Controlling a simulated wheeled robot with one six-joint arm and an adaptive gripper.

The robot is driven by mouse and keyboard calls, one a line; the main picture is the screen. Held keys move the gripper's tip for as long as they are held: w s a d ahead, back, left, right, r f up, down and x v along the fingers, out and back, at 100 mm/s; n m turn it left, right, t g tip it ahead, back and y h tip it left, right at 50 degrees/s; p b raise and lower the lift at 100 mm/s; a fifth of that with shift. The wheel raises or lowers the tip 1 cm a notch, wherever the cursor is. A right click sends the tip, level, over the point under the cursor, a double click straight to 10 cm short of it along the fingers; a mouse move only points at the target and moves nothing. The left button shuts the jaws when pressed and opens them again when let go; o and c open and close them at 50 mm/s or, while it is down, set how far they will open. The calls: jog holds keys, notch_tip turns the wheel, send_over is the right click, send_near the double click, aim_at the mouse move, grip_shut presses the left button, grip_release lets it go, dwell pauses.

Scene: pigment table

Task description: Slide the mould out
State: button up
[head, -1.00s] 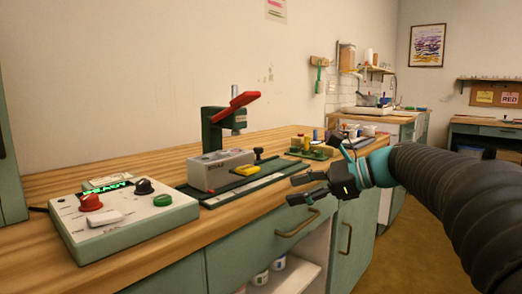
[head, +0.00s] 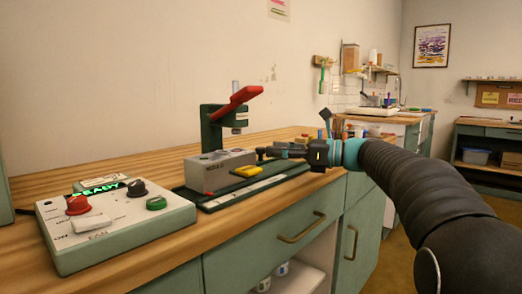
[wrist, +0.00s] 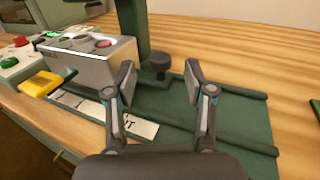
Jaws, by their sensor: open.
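The mould (head: 222,172) is a grey block lying in a dark green slide track (head: 225,200) under a green press with a red lever (head: 240,102). In the wrist view the mould (wrist: 95,68) shows round wells on top, one with reddish content. A black knob (wrist: 160,66) stands at its right end. A yellow tab (wrist: 42,83) sticks out at the mould's front. My gripper (wrist: 157,84) is open, its fingers to either side of the line to the knob, which shows between and just past the tips. In the head view my gripper (head: 267,152) mostly hides the knob.
A white control box (head: 115,220) with red, black and green knobs and a lit "READY" display stands at left. The wooden bench (wrist: 245,55) is clear behind the track. The track's right part is empty. Drawers with handles are below the bench edge.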

aim_at(261, 148)
jog(key=shift+x, duration=2.45)
grip_shut()
